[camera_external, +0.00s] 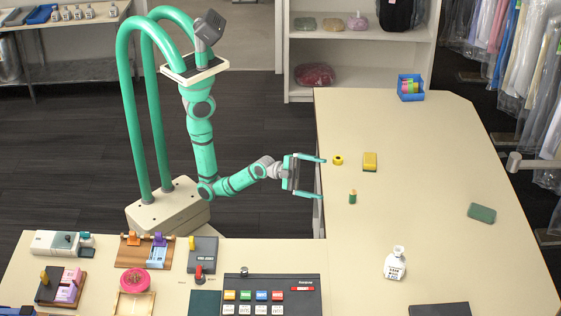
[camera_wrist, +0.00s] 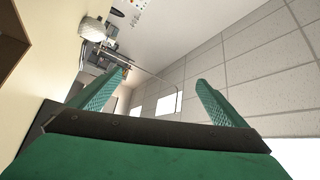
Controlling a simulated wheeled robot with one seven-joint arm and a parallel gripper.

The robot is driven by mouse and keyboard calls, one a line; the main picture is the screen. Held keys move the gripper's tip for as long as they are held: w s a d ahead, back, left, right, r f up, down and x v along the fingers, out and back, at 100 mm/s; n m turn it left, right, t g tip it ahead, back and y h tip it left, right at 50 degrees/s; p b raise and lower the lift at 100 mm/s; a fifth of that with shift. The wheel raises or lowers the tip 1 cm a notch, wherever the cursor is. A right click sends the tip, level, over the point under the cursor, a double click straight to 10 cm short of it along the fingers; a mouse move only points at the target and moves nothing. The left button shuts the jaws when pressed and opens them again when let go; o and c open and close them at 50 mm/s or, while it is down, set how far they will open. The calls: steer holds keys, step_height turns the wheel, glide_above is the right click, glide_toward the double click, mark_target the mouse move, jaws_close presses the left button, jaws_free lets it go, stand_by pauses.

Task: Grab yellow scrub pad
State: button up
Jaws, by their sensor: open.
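The yellow scrub pad (camera_external: 370,161), a small yellow block with a darker lower edge, lies on the beige table in the external view. My gripper (camera_external: 323,178) is at the table's left edge, to the left of the pad and apart from it. Its two green fingers are spread wide with nothing between them. In the wrist view my gripper (camera_wrist: 160,78) also shows open and empty, facing ceiling tiles and a wall; the pad is not seen there.
A yellow ring (camera_external: 338,160) lies between my gripper and the pad. A small green-and-orange item (camera_external: 352,197) stands nearby. A green pad (camera_external: 481,213), a white bottle (camera_external: 395,263) and a blue bin (camera_external: 410,88) are farther off.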

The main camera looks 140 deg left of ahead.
steer(key=w+a+r+m+g, duration=0.1)
steer(key=w+a+r+m, duration=0.1)
steer(key=a+m, duration=0.5)
steer(key=m+g+y, duration=0.5)
steer(key=m+g, duration=0.4)
steer(key=m, duration=0.1)
glide_toward(366, 158)
steer(key=shift+s+d+r, duration=0.1)
steer(key=shift+d+r, duration=0.1)
steer(key=shift+d, duration=0.05)
steer(key=shift+a+f, duration=0.15)
steer(key=shift+a, duration=0.05)
steer(key=x, duration=1)
steer(key=shift+a+f, duration=0.1)
steer(key=c, duration=1.1)
